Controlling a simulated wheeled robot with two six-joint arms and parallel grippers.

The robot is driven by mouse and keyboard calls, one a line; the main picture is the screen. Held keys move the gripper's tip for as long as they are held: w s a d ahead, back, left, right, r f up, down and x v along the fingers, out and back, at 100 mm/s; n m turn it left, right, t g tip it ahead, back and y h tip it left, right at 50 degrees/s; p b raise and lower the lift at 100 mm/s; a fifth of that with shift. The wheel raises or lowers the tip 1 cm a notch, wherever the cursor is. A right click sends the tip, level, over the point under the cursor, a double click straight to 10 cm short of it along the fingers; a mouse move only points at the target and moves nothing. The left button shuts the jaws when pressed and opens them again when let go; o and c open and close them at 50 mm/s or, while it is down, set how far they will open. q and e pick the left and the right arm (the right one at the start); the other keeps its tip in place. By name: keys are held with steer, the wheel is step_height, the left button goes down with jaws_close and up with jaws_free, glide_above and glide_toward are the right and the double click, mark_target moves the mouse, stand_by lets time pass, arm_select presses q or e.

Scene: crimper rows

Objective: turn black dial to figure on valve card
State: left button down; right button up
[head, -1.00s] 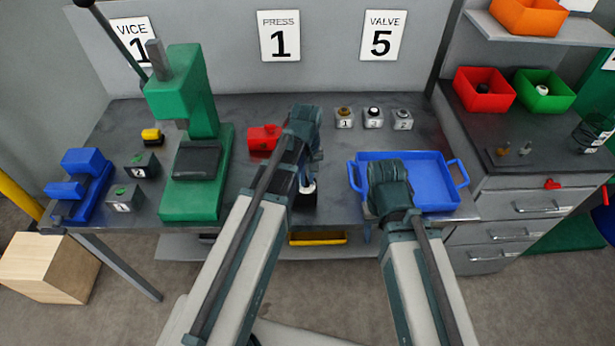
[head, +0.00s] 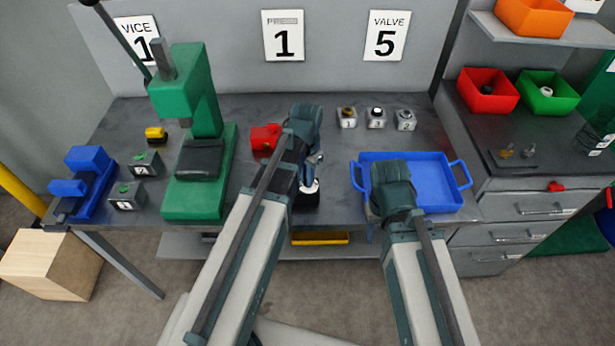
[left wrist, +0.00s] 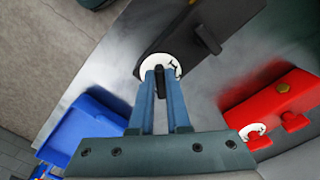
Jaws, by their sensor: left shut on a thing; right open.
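The valve card (head: 387,36) on the back wall shows a 5. The black dial (left wrist: 160,80) sits on a round white face (left wrist: 152,67) on a black box (left wrist: 205,35) in the left wrist view. My left gripper (left wrist: 160,88) is shut on the dial, one finger on each side. In the head view the white face (head: 309,187) shows just below my left gripper (head: 311,172), which hides the dial. The marks on the face are too small to read. My right gripper (head: 385,205) is open at the blue tray's left side, its fingers mostly hidden.
A red block-like device (head: 265,137) stands behind the black box. A green press (head: 197,160) stands to the left. The blue tray (head: 440,180) lies to the right. Several small numbered blocks (head: 376,118) stand at the back. A blue vice (head: 88,180) is at the far left.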

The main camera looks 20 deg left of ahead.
arm_select(q)
steer(key=m, duration=0.4)
steer(key=shift+a, duration=0.15)
steer(key=shift+w+m, duration=0.15)
steer(key=shift+m, duration=1.65)
steer(key=shift+a, duration=0.1)
steer(key=c, duration=0.9)
jaws_free()
step_height(320, 180, up, 14)
steer(key=p, duration=1.3)
steer(key=shift+f+p, duration=0.1)
steer(key=shift+p, duration=0.3)
